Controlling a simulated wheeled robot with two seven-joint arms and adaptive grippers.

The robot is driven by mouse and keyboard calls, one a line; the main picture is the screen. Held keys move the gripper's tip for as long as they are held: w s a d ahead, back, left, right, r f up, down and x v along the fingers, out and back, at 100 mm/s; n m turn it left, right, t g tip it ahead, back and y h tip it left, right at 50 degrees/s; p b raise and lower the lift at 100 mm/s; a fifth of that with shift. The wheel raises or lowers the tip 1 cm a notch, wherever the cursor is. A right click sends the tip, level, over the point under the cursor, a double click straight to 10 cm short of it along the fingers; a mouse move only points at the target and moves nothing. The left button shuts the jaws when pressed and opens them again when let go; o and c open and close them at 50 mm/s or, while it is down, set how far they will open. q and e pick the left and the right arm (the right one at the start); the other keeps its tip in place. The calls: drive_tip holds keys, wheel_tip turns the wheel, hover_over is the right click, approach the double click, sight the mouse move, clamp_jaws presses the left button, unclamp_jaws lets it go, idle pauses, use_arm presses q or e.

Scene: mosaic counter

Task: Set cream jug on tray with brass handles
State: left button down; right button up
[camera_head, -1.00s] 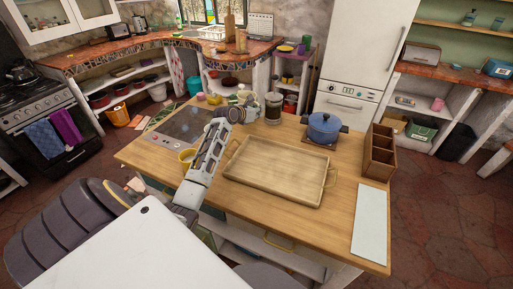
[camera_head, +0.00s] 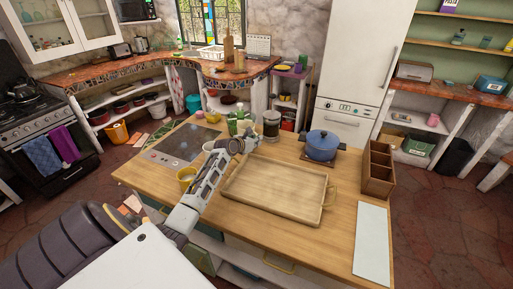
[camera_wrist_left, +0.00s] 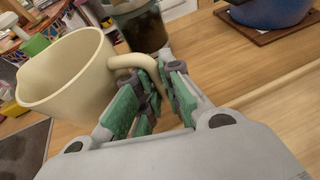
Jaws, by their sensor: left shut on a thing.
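The cream jug (camera_wrist_left: 65,85) is large at the left of the left wrist view, its handle (camera_wrist_left: 150,68) reaching between my fingers. My left gripper (camera_wrist_left: 155,95) is shut on that handle. In the head view my left gripper (camera_head: 248,139) is by the far left corner of the tray; the jug is too small and covered there to place surely. The wooden tray with brass handles (camera_head: 275,188) lies empty on the counter, right of my left arm. My right gripper is not in view.
A dark-filled glass jar (camera_head: 271,124) stands behind the gripper. A blue pot (camera_head: 322,146) and a wooden divided box (camera_head: 378,170) stand beyond and right of the tray. A yellow mug (camera_head: 186,175) is left of my arm, near the hob (camera_head: 178,145). A white board (camera_head: 371,240) lies at right.

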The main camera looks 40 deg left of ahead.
use_arm(q)
drive_tip(key=shift+f, duration=1.85)
drive_tip(key=c, duration=1.6)
unclamp_jaws()
drive_tip(key=shift+f, duration=0.15)
drive_tip(key=shift+o, duration=0.2)
drive_tip(key=shift+s, duration=0.15)
drive_tip(key=shift+s+r, duration=0.15)
drive_tip(key=shift+r, duration=0.1)
drive_tip(key=v, duration=1.1)
drive_tip(key=shift+s, duration=0.2)
drive_tip(key=shift+o, duration=0.2)
drive_tip(key=shift+d+r, duration=0.1)
